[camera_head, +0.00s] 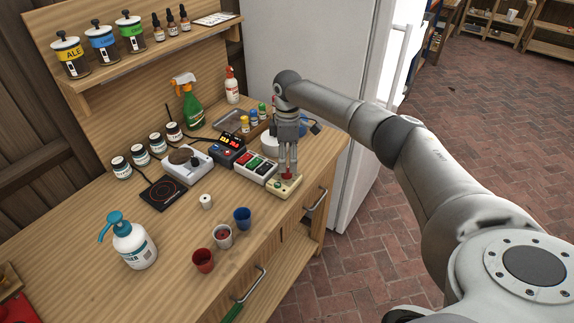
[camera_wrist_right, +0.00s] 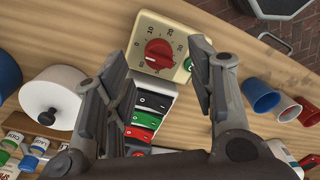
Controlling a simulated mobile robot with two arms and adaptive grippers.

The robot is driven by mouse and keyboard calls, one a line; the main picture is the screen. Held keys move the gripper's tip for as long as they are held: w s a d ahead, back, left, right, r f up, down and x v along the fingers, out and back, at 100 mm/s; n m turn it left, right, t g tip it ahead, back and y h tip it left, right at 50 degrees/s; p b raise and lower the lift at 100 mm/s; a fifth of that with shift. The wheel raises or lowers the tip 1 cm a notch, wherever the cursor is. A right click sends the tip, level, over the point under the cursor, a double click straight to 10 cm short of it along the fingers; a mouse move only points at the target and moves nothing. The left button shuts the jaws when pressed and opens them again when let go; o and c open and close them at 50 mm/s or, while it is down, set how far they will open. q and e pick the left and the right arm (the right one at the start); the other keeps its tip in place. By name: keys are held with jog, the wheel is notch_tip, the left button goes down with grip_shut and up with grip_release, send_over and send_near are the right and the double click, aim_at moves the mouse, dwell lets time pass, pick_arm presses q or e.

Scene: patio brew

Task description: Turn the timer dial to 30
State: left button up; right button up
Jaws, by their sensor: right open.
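The timer is a cream box (camera_head: 284,188) near the front right edge of the bench, with a red dial (camera_head: 287,175). In the wrist view the timer (camera_wrist_right: 172,22) lies flat, and its red dial (camera_wrist_right: 158,53) sits inside a ring of numbers; the exact setting is too small to read surely. My right gripper (camera_head: 288,168) points down over the timer. In the wrist view its two fingers (camera_wrist_right: 155,85) are spread apart, with the dial beyond and between them and nothing held. Contact with the dial is not visible. My left gripper is not in view.
A switch box (camera_head: 256,167) with coloured rockers stands close beside the timer. A white cylinder (camera_wrist_right: 55,97) stands near it. Red, grey and blue cups (camera_head: 203,261) and a pump bottle (camera_head: 134,243) stand toward the front left. A fridge (camera_head: 320,60) rises behind.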

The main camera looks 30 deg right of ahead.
jog(key=f, duration=0.3)
jog(key=shift+w+a, duration=0.1)
jog(key=shift+w, duration=0.1)
jog(key=shift+f, duration=0.55)
jog(key=shift+s, duration=0.1)
jog(key=shift+f, duration=0.1)
jog(key=shift+c, duration=1.9)
jog(key=c, duration=0.6)
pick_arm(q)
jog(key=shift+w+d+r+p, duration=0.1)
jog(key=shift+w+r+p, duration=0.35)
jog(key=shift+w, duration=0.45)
pick_arm(e)
jog(key=shift+c, duration=0.2)
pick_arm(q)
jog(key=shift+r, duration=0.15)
